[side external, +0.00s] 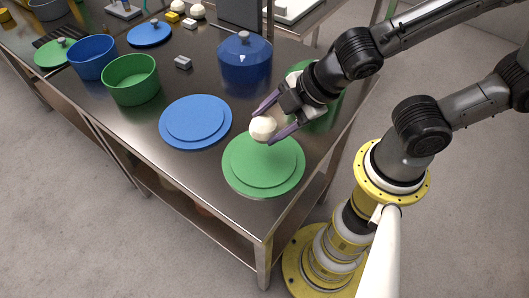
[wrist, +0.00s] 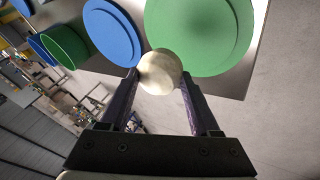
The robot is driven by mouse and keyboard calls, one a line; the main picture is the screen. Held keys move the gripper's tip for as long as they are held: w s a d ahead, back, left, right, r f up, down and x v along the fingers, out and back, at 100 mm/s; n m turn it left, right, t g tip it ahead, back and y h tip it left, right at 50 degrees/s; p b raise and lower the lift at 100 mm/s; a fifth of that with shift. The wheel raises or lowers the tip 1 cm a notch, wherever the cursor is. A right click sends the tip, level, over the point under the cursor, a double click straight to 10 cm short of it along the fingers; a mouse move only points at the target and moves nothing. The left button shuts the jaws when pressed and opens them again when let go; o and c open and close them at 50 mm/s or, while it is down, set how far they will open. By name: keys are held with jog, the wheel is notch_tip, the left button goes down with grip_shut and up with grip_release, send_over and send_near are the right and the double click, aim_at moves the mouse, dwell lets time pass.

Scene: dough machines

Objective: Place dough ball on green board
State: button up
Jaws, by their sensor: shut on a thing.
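A pale cream dough ball (side external: 263,129) is held between the two purple fingers of my gripper (side external: 270,122). The gripper is shut on it. In the wrist view the dough ball (wrist: 160,72) sits between the fingertips of my gripper (wrist: 160,80). The round green board (side external: 263,177) lies near the front right corner of the metal table. The ball appears above the board's far edge in the side view, apart from its surface. In the wrist view the green board (wrist: 200,30) shows just beyond the ball. Nothing lies on the board.
A round blue board (side external: 196,122) lies left of the green board. A green pot (side external: 131,80), a blue pot (side external: 92,57) and a lidded blue pot (side external: 244,62) stand behind. Another green pot (side external: 326,112) is partly hidden by my arm. The table edge (side external: 250,235) is close to the green board.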

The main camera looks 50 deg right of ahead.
jog(key=shift+a+f, duration=0.1)
jog(key=shift+f, duration=3.6)
jog(key=shift+f, duration=0.1)
jog(key=o, duration=1.5)
jog(key=shift+f, duration=0.1)
jog(key=shift+c, duration=0.2)
jog(key=shift+s+r, duration=0.1)
jog(key=shift+r, duration=0.1)
jog(key=v, duration=1.2)
jog(key=s+d+r+m+h, duration=0.1)
jog(key=d+r+m+h, duration=0.1)
jog(key=d+r+m, duration=0.5)
jog(key=shift+s+d+r+m+g, duration=0.4)
jog(key=shift+d+m, duration=1.8)
jog(key=shift+m, duration=1.6)
